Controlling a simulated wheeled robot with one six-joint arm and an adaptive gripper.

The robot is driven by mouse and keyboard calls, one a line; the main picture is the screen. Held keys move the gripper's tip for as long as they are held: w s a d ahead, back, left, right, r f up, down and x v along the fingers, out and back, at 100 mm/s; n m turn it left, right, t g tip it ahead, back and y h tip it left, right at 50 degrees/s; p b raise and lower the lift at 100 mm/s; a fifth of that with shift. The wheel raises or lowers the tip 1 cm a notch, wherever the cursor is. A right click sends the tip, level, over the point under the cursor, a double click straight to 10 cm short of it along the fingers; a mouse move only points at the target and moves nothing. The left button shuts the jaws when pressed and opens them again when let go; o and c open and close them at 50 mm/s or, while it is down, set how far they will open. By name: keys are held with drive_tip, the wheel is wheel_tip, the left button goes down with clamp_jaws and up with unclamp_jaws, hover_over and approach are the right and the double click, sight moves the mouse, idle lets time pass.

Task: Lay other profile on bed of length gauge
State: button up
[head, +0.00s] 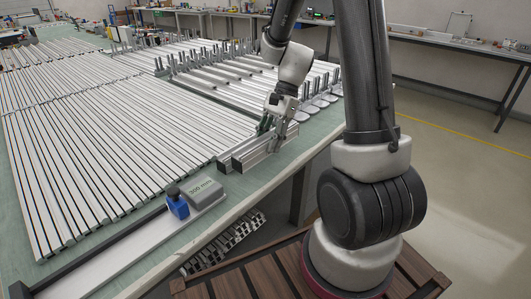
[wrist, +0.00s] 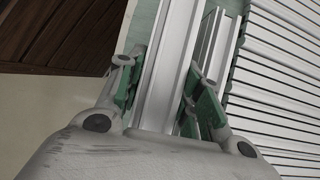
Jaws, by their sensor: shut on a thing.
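My gripper (head: 273,124) points down at the table's near edge, shut on a silver aluminium profile (head: 262,151). In the wrist view the green-padded fingers (wrist: 163,92) sit on both sides of this profile (wrist: 168,50). A second short profile (wrist: 215,45) lies parallel, close to the right finger. Whether the held profile is clear of the table cannot be told. The length gauge lies at the near left, with a long pale bed (head: 130,254), a dark rail (head: 92,248), a blue stop (head: 177,205) and a grey block marked 300 mm (head: 204,190). The bed looks bare.
Many long profiles (head: 85,140) lie in rows on the green table (head: 25,225). Frames with upright dark posts (head: 235,75) stand behind my gripper. A bundle of profiles (head: 222,242) lies below the table edge. A wooden pallet-like surface (head: 235,280) is at the bottom.

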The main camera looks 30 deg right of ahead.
sight(268, 163)
drive_tip(key=shift+f, duration=2.2)
drive_tip(key=shift+f, duration=0.1)
drive_tip(key=o, duration=1.2)
drive_tip(key=shift+c, duration=0.2)
